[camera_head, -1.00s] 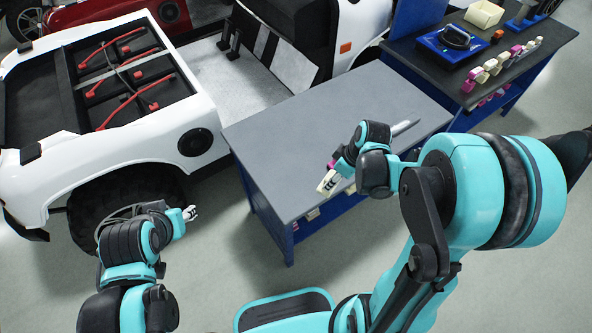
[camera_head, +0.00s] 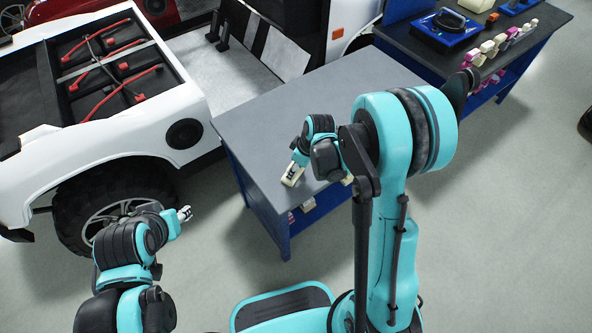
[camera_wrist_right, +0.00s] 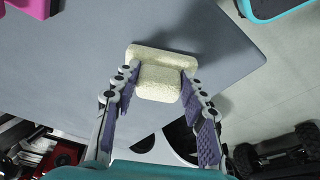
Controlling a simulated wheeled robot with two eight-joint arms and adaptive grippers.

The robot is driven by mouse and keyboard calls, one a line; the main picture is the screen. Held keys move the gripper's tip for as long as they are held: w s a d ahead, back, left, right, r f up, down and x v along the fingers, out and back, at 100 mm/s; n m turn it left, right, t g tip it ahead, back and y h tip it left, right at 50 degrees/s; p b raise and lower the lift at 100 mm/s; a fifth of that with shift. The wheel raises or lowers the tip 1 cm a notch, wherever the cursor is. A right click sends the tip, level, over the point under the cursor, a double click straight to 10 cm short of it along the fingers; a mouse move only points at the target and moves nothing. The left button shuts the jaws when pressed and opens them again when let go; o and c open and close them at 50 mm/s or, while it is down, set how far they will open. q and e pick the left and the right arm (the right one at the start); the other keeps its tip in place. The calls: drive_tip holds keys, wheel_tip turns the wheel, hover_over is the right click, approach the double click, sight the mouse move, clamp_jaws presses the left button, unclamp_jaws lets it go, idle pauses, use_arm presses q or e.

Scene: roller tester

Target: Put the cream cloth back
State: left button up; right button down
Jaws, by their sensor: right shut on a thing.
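The cream cloth (camera_wrist_right: 160,80) is a thick folded pad with a speckled surface. It sits between the fingertips of my right gripper (camera_wrist_right: 160,82), which is shut on it from both sides. In the head view the cloth (camera_head: 292,174) shows at the tip of my right gripper (camera_head: 298,166), over the front left part of the grey table (camera_head: 270,110). I cannot tell whether it touches the tabletop. My left gripper (camera_head: 185,213) is away from the table, at the left near the car wheel; its fingers are too small to read.
A white car body (camera_head: 120,110) with a black wheel (camera_head: 105,205) stands left of the table. A dark-topped bench (camera_head: 400,40) with a blue tray (camera_head: 445,30) and several small blocks is at the back right.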

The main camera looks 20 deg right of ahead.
drive_tip(key=shift+f, duration=0.15)
drive_tip(key=c, duration=0.9)
unclamp_jaws()
drive_tip(key=shift+o, duration=0.2)
